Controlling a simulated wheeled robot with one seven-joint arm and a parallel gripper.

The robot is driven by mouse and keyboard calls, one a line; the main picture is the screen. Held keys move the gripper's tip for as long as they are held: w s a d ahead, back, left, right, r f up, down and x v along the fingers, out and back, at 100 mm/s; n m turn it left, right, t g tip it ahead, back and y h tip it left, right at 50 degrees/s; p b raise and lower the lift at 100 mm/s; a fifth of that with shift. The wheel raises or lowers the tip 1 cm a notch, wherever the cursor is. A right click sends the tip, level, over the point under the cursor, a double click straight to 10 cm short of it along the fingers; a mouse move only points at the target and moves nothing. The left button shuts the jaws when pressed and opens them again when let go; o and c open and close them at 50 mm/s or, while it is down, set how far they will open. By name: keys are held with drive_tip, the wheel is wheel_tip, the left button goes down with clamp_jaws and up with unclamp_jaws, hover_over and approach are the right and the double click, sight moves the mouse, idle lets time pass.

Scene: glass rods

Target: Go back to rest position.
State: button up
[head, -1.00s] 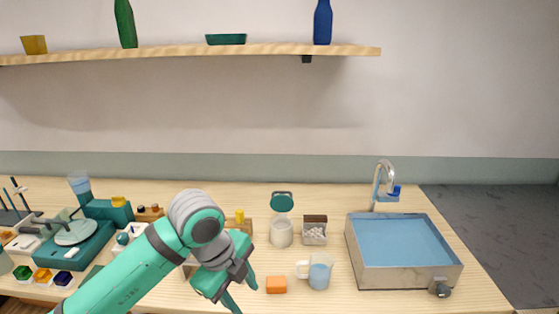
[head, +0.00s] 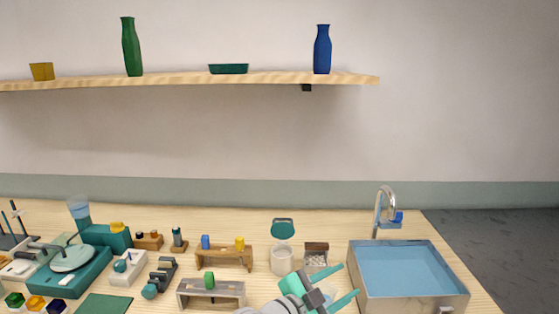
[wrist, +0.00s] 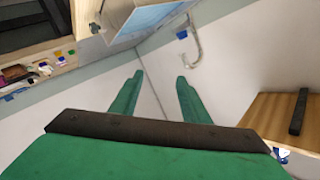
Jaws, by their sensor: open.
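My gripper (head: 348,284) is at the lower middle of the head view, above the front of the bench and just left of the sink. Its two green fingers are spread apart with nothing between them. In the wrist view the open fingers (wrist: 158,88) point at a bare wall. Much of my arm is below the lower edge of the head view. My gripper hides part of the bench between the white pot and the sink.
The sink (head: 362,290) with its tap (head: 384,205) stands right of my gripper. A white pot (head: 281,260), a small box (head: 316,254), wooden racks (head: 222,258) and a teal wheel device (head: 62,280) stand on the bench. A shelf (head: 190,80) with bottles hangs above.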

drive_tip(key=s+a+f+n+t+y, duration=0.3)
drive_tip(key=s+f+n+t+y, duration=0.15)
drive_tip(key=s+f+n, duration=0.4)
drive_tip(key=s+a+f+n+t+y, duration=0.3)
drive_tip(key=s+f+n+y, duration=0.3)
drive_tip(key=f+n, duration=0.5)
drive_tip(key=s+a+f+m, duration=0.1)
drive_tip(key=s+a, duration=0.1)
drive_tip(key=s, duration=0.6)
drive_tip(key=s+a+f+m+g+y, duration=0.1)
drive_tip(key=s+a+f, duration=0.1)
drive_tip(key=s, duration=0.7)
drive_tip(key=s+a+f+m+g+y, duration=0.1)
drive_tip(key=s+a, duration=0.3)
drive_tip(key=s, duration=0.5)
drive_tip(key=shift+a+f, duration=0.15)
drive_tip(key=shift+f, duration=0.6)
